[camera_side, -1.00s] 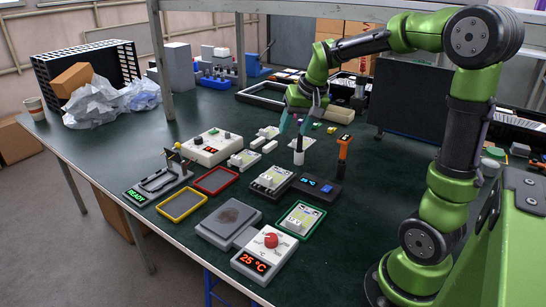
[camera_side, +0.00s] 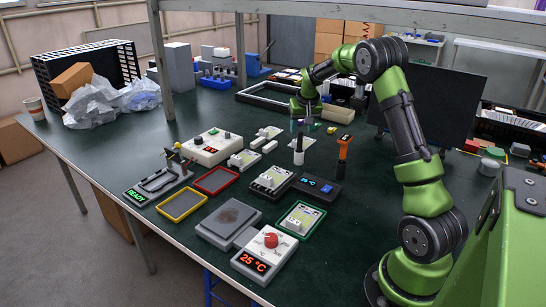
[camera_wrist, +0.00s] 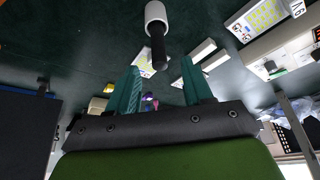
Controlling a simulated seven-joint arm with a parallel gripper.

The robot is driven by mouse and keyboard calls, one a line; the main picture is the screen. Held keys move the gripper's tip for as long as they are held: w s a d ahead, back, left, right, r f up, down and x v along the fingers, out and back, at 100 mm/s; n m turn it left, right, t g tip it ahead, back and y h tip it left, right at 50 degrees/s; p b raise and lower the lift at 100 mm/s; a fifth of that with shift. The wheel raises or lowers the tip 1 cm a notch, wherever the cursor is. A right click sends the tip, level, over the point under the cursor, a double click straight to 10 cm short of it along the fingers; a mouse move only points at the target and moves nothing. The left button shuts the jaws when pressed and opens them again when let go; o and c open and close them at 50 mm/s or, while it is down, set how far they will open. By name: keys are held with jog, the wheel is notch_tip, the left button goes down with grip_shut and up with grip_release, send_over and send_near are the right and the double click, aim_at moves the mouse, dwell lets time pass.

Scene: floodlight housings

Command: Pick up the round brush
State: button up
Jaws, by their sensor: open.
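What looks like the round brush (camera_side: 299,156) stands upright on the dark green table, with a white lower part and a thin black upper part. In the wrist view the brush (camera_wrist: 156,22) is at the top centre, its black end toward my gripper. My gripper (camera_side: 302,126) is open, just behind and above the brush in the side view. Its two teal fingers show in the wrist view, with an empty gap (camera_wrist: 161,72) between them. The brush's black end lies just beyond the fingertips, apart from them. Whether it has bristles is too small to tell.
An orange-and-black upright tool (camera_side: 343,150) stands right of the brush. White blocks (camera_side: 262,144) lie to its left. A black device with a blue display (camera_side: 318,188) and a unit on a tray (camera_side: 271,181) are in front. A dark panel (camera_side: 430,105) stands at back right.

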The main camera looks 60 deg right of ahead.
aim_at(299, 139)
jog(key=x, duration=0.7)
jog(key=shift+s, duration=0.1)
jog(key=shift+r, duration=0.1)
grip_shut()
